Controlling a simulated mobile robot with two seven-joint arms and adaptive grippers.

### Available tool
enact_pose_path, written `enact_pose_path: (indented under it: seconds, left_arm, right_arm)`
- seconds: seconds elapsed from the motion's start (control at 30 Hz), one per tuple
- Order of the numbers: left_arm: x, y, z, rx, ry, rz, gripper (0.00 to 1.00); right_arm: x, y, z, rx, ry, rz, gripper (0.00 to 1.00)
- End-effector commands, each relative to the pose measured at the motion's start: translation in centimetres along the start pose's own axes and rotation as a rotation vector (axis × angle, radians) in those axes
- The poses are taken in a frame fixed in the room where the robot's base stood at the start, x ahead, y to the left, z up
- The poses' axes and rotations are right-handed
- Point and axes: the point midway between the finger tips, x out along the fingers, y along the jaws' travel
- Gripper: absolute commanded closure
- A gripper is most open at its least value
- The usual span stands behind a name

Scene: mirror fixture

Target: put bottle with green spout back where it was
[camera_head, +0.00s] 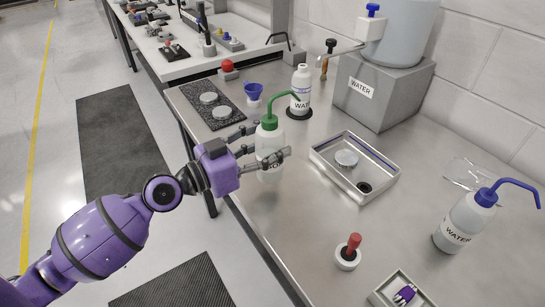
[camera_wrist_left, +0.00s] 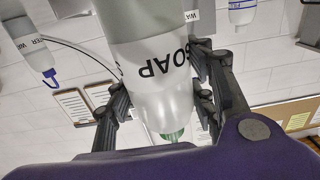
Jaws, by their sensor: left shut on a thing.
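The bottle with the green spout (camera_head: 269,145) is whitish and upright, near the front edge of the metal table. It fills the middle of the left wrist view (camera_wrist_left: 160,75), where its SOAP label shows. My left gripper (camera_head: 268,143) is shut on its body, with one finger on each side; the fingers also show in the left wrist view (camera_wrist_left: 162,98). The fingers hide part of the bottle, and I cannot tell whether its base touches the table. My right gripper is not in view.
A WATER bottle (camera_head: 300,82) stands on a black disc behind the held bottle. A metal tray (camera_head: 324,155) lies to the right, a dark mat (camera_head: 226,118) to the left. A blue-spout bottle (camera_head: 466,222) stands far right. The table between tray and red-handled tool (camera_head: 348,252) is bare.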

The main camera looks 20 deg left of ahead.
Motion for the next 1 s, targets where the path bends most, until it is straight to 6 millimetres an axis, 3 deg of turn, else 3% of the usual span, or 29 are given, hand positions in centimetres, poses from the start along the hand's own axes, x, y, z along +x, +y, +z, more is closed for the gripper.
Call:
enact_pose_path:
  seconds: [0.3,0.57,0.77,0.8,0.9,1.0]
  left_arm:
    - [0.8,-0.5,3.8,-0.003,0.001,-0.001,0.6]
    - [0.8,-0.5,3.8,0.002,0.004,0.0,0.6]
    - [0.8,-0.5,4.4,0.0,0.002,0.0,0.6]
    - [0.8,-0.5,4.3,0.0,0.001,0.0,0.45]
    - [0.8,-0.5,4.2,0.001,0.002,0.0,0.32]
    - [0.8,-0.5,4.2,0.001,0.002,0.0,0.31]
  right_arm:
    - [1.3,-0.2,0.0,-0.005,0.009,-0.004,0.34]
    - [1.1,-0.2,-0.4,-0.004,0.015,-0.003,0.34]
    - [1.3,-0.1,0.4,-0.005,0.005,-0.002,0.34]
    - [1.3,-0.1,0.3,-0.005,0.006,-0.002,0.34]
    - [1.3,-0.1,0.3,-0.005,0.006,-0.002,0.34]
    - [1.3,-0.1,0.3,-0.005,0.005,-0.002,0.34]
